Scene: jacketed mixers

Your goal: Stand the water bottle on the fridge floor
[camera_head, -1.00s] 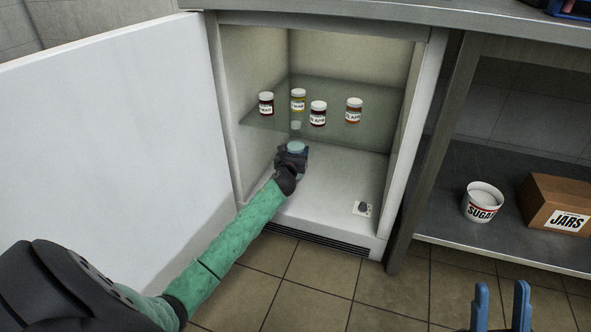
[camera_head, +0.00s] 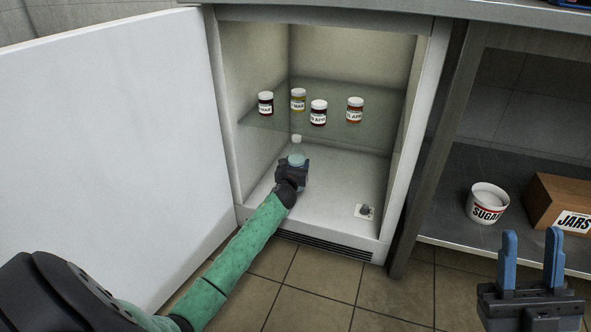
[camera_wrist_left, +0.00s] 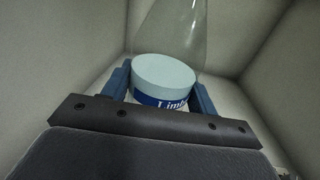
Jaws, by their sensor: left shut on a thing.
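The water bottle (camera_head: 297,157) is clear with a white cap and stands upright inside the open fridge, below the glass shelf. My left gripper (camera_head: 293,172) is shut around its lower body. In the left wrist view the bottle (camera_wrist_left: 165,72) sits between the blue fingers, with a pale water surface and a blue label partly reading "Limb". The gripper hides its base, so I cannot tell whether it touches the fridge floor (camera_head: 330,205). My right gripper (camera_head: 532,245) is open and empty at the lower right, outside the fridge.
Several labelled jars stand on the glass shelf (camera_head: 335,129) above. A small dial on a white plate (camera_head: 364,211) is at the floor's front right. The fridge door (camera_head: 110,150) is open at left. A sugar tub (camera_head: 487,203) and jars box (camera_head: 562,203) stand on the right shelf.

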